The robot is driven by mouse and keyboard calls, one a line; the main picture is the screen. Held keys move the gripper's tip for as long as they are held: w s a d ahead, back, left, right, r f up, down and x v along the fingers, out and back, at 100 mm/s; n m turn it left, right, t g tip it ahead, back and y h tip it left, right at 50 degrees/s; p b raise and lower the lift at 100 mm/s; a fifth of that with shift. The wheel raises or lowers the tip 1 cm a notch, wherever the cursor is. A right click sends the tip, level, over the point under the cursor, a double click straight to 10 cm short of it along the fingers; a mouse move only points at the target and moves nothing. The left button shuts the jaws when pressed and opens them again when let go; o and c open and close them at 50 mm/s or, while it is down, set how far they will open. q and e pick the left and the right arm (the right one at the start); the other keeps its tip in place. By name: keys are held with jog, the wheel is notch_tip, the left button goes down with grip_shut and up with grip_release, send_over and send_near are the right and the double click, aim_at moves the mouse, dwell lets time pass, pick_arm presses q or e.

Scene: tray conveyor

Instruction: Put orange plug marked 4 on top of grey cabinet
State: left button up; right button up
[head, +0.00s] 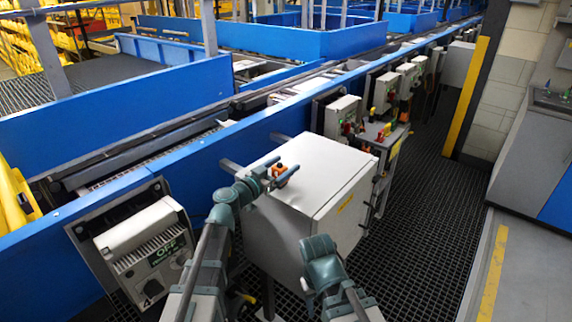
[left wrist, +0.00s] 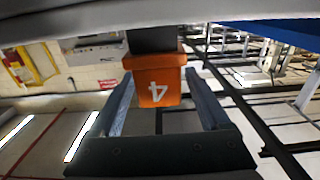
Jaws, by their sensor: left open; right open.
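The orange plug marked 4 (head: 279,170) is at the far left part of the grey cabinet's top (head: 318,170). In the left wrist view the orange plug (left wrist: 158,78) shows its white 4 upside down and has a dark block at its upper end, against a pale surface. My left gripper (head: 272,178) is open, with one finger on each side of the plug; gaps show beside it in the wrist view. My right gripper (head: 310,300) is low in front of the cabinet, apart from the plug; its fingers are hard to make out.
A grey control box marked 4 (head: 140,240) with a lit OFF display is at the left on the blue conveyor wall (head: 240,140). More control boxes (head: 342,115) line the wall behind the cabinet. Dark grating floor (head: 430,220) is free at the right.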

pick_arm(q)
jog(key=v, duration=1)
jog(key=shift+s+a, duration=0.2)
jog(key=shift+s, duration=0.05)
